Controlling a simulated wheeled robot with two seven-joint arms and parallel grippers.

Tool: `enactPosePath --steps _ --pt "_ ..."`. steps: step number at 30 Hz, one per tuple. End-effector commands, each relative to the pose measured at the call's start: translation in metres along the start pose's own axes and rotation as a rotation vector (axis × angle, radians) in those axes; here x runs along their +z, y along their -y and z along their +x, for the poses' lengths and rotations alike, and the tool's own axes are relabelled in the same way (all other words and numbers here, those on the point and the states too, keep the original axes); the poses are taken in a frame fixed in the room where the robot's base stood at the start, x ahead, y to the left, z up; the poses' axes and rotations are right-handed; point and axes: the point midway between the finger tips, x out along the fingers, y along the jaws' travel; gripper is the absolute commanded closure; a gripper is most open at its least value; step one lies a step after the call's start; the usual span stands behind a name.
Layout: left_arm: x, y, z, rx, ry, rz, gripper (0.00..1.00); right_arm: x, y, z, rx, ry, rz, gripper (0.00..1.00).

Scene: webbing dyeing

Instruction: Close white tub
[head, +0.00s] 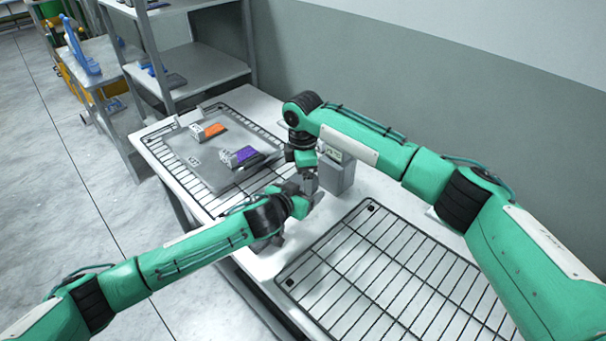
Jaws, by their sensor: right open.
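No white tub shows clearly; the spot under and between my two grippers is covered by them. A light grey box-like container (340,178) stands upright on the white table just right of the grippers, its upper left part hidden by my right wrist. My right gripper (308,183) points down beside the container's left side and is open. My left gripper (312,198) reaches in from the left, close to the right one, low over the table. Its fingers are too small and overlapped to tell their state.
A black wire rack (390,262) lies on the table's near right. Another wire rack (176,171) at the far left bears a grey tray (190,160) with an orange-topped block (208,131) and a purple-topped block (242,156). Grey shelves (205,72) stand behind; a wall closes the right.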

Motion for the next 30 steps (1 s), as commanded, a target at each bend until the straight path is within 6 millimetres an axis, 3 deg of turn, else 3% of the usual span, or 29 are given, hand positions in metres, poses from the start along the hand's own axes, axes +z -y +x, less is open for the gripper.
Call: enactPosePath --steps 12,18,21,30 --pt "0.001 0.003 0.0 -0.005 0.002 0.001 0.88 -0.001 0.0 -0.044 -0.002 -0.001 -0.001 0.09" --pt "0.0 0.002 0.0 -0.005 0.001 0.001 0.88 0.0 0.001 -0.044 -0.002 0.0 -0.001 0.09" --pt "0.0 0.002 0.0 -0.004 0.001 0.001 0.88 0.0 0.0 -0.044 -0.002 0.0 -0.001 0.0" --pt "0.0 0.002 0.0 -0.004 0.001 0.001 0.88 0.0 0.0 -0.051 -0.001 0.0 -0.001 0.0"
